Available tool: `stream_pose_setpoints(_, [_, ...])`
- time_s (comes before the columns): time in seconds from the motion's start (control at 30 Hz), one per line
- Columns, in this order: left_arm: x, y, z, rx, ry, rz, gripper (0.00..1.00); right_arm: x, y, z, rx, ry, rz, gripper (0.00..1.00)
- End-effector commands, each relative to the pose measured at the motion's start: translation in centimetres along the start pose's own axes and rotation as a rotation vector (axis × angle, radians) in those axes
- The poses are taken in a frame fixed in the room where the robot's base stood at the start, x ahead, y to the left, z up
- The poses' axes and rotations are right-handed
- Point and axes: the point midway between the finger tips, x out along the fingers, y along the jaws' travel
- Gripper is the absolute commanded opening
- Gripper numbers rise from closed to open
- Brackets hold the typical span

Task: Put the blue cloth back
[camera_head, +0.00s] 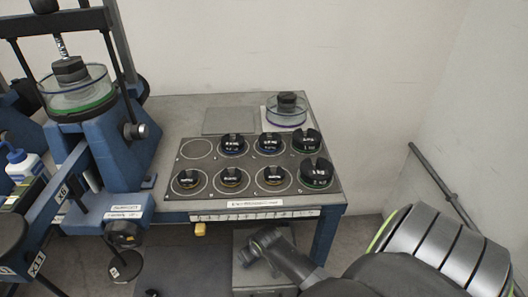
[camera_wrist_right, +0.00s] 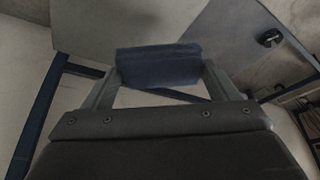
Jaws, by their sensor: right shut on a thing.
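In the right wrist view the blue cloth (camera_wrist_right: 158,66), a dark blue folded piece, spans the gap between the two fingers of my right gripper (camera_wrist_right: 158,80), which is shut on it. In the head view my right gripper (camera_head: 256,246) is low, in front of the table's front edge and over a grey box-like surface. The cloth cannot be made out clearly there. My left gripper is not in view.
A grey table (camera_head: 220,102) carries a plate with several black weights in rings and a clear dish (camera_head: 286,112) at the back. A blue lever frame (camera_head: 102,150) stands at the left. A grey box (camera_head: 246,278) stands below the table front. A rail (camera_head: 432,172) runs along the right wall.

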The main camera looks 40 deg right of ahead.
Motion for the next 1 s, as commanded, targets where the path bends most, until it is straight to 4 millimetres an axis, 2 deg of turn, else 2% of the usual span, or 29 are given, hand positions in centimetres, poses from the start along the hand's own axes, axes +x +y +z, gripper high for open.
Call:
stream_pose_setpoints(0.03, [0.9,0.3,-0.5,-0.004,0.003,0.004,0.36,1.2,0.6,0.3,0.050,0.003,0.024,0.63])
stream_pose_setpoints(0.2, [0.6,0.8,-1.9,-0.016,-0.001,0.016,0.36,2.3,2.3,0.6,0.251,0.003,0.106,0.63])
stream_pose_setpoints(0.5, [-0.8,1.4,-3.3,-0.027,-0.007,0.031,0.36,3.0,4.4,0.8,0.498,0.002,0.206,0.63])
stream_pose_setpoints(0.67, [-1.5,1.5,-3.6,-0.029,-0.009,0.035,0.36,3.3,4.8,0.9,0.539,0.000,0.222,0.63])
stream_pose_setpoints(1.0, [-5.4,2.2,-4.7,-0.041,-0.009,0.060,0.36,7.1,4.7,2.5,0.541,-0.001,0.222,0.63])
